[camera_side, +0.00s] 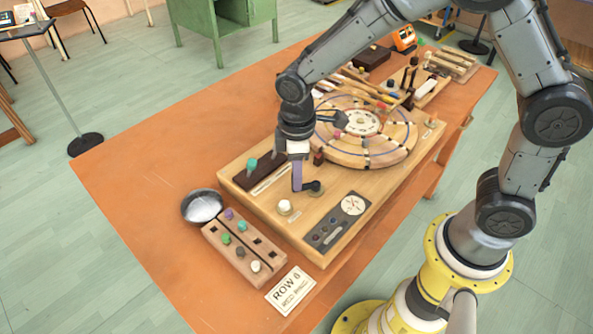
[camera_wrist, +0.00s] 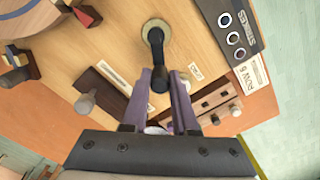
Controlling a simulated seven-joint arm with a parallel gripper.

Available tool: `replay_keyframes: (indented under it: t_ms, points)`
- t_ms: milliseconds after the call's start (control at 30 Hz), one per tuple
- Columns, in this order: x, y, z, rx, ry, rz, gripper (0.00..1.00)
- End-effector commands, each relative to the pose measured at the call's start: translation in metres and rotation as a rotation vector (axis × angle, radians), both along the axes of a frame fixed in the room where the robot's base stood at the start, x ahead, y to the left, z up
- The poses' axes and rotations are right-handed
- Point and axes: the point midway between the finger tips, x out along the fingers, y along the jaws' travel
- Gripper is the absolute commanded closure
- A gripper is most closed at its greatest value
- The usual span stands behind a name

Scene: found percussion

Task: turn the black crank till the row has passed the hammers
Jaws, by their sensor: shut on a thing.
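The black crank (camera_wrist: 155,38) stands on the pale wooden base, its arm running down the wrist view to a dark handle (camera_wrist: 160,79). My gripper (camera_wrist: 162,84) has its two purple fingers shut on this handle. In the side view my gripper (camera_side: 303,186) hides part of the handle, and the crank hub (camera_side: 317,187) shows just right of it. The round wooden wheel (camera_side: 395,149) lies behind the crank with coloured pegs and dark marks on it. Thin wooden hammers (camera_side: 372,90) reach over its far side. Which row is under them cannot be told.
A dial panel (camera_side: 351,206), a white knob (camera_side: 285,207) and a dark block with a teal peg (camera_side: 251,164) sit near the crank. A peg board (camera_side: 214,236), metal bowl (camera_side: 202,206) and row card (camera_side: 291,290) lie in front. The table's left side is clear.

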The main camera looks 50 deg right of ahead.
Motion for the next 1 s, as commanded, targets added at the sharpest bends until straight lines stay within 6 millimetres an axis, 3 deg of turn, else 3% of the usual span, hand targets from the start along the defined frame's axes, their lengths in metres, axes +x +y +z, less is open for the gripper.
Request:
replay_keyframes:
  t_ms: [600, 633, 800, 1000]
  points:
    - [-0.0005, 0.0015, 0.0016, 0.002, -0.005, 0.044, 1.0]
    - [-0.0005, 0.0015, 0.0016, 0.002, -0.005, 0.044, 0.71]
    - [-0.0007, 0.0014, 0.0011, 0.002, -0.004, 0.043, 0.43]
    - [-0.0012, 0.0012, 0.0005, 0.001, -0.002, 0.043, 0.43]
